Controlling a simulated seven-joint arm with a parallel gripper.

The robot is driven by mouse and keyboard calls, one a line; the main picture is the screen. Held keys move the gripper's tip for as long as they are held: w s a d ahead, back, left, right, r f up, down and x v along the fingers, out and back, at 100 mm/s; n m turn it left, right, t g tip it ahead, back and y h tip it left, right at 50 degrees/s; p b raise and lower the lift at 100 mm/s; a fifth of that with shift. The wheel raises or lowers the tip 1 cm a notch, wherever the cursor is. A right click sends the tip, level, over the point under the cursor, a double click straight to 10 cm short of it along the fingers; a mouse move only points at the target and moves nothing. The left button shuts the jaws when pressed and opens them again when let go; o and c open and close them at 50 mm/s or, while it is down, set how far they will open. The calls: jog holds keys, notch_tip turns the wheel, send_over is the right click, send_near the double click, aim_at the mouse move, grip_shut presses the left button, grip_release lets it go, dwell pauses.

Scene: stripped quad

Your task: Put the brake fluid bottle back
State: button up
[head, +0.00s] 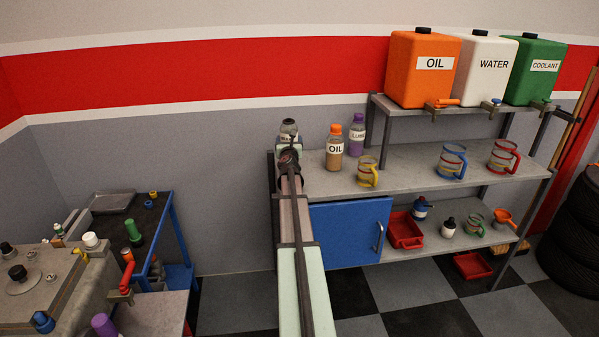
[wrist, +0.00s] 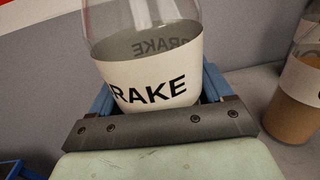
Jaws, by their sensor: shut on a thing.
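The brake fluid bottle (wrist: 150,72) is clear, with a white label reading BRAKE, and stands upright between the blue fingers of my gripper (wrist: 158,90) in the wrist view. My gripper is shut on it. In the head view the bottle (head: 289,128) shows at the left end of the bench top (head: 410,165), left of the orange-capped oil bottle (head: 335,150). My arm hides its lower part, so I cannot tell whether its base touches the bench.
A purple-capped bottle (head: 357,132) stands behind the oil bottle. A yellow-handled jug (head: 367,172), a blue one (head: 451,162) and a red one (head: 503,157) stand further right. Bare bench top lies between the jugs. A blue cabinet door (head: 348,232) is below.

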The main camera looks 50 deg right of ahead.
jog(key=shift+m+g+h, duration=0.3)
jog(key=shift+s+d+f, duration=0.45)
jog(key=shift+d+f, duration=0.15)
jog(key=shift+f, duration=0.35)
jog(key=shift+s+d+f, duration=0.45)
jog(key=shift+d+f, duration=0.1)
jog(key=shift+f, duration=0.35)
jog(key=shift+s+d+f, duration=0.45)
jog(key=shift+d+f, duration=0.15)
jog(key=shift+f, duration=0.35)
jog(key=shift+f, duration=0.15)
jog(key=o, duration=1.4)
jog(key=shift+a, duration=0.1)
jog(key=v, duration=1.2)
